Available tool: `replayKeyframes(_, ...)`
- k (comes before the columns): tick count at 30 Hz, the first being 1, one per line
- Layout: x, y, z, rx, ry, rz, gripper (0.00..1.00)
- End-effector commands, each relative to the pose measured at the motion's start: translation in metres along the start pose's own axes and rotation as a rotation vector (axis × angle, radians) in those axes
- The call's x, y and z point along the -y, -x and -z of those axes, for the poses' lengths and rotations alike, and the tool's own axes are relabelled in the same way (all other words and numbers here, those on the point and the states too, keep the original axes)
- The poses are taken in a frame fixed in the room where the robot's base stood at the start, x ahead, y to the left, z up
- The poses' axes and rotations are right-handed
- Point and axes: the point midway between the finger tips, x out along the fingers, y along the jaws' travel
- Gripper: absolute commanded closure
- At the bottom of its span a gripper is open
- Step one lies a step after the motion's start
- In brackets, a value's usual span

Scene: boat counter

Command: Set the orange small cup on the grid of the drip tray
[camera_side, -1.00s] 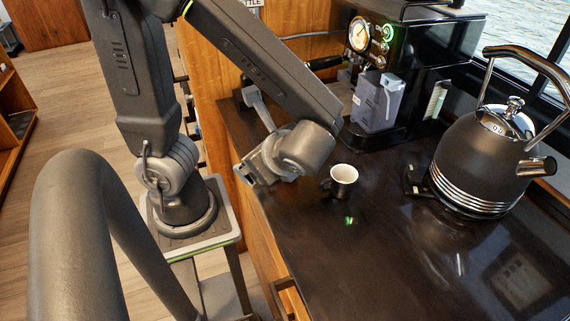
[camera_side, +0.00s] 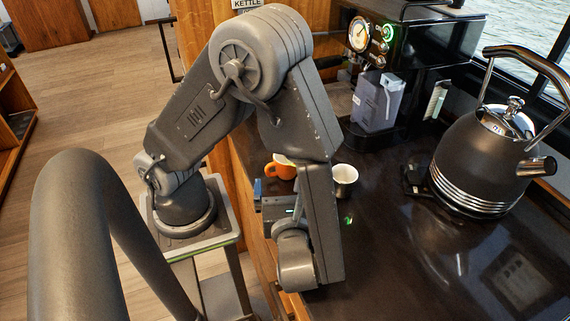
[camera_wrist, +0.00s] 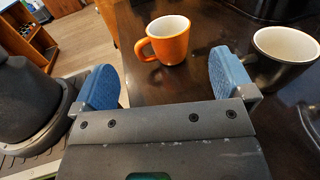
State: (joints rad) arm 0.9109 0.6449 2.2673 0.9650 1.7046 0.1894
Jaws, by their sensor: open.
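The orange small cup (camera_side: 281,167) stands upright on the dark counter in the side view, partly hidden by my arm. In the wrist view the orange cup (camera_wrist: 170,43) is ahead of my gripper (camera_wrist: 165,80), with its handle toward the left. My gripper is open and empty, its two blue fingers spread apart, with the cup beyond them and slightly right of the middle. In the side view one blue fingertip (camera_side: 257,188) shows just left of the cup. A dark ridged edge, which looks like the drip tray (camera_wrist: 270,10), shows at the top of the wrist view.
A black cup with a white inside (camera_side: 344,180) stands right of the orange cup; it also shows near the right finger in the wrist view (camera_wrist: 282,62). The coffee machine (camera_side: 425,45) is at the back. A kettle (camera_side: 480,160) stands right. The front counter is clear.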

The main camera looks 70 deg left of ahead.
Motion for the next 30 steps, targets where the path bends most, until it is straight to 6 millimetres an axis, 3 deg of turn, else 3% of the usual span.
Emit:
replayKeyframes(2,0.000,-0.002,0.008,0.000,-0.001,-0.002,0.00)
replayKeyframes(8,0.000,-0.016,0.006,0.000,0.001,-0.004,0.00)
replayKeyframes(19,-0.001,-0.069,0.005,-0.001,0.001,-0.005,0.00)
replayKeyframes(29,0.000,-0.075,0.006,-0.002,0.002,-0.001,0.00)
replayKeyframes(30,0.000,-0.075,0.006,-0.002,0.002,-0.001,0.04)
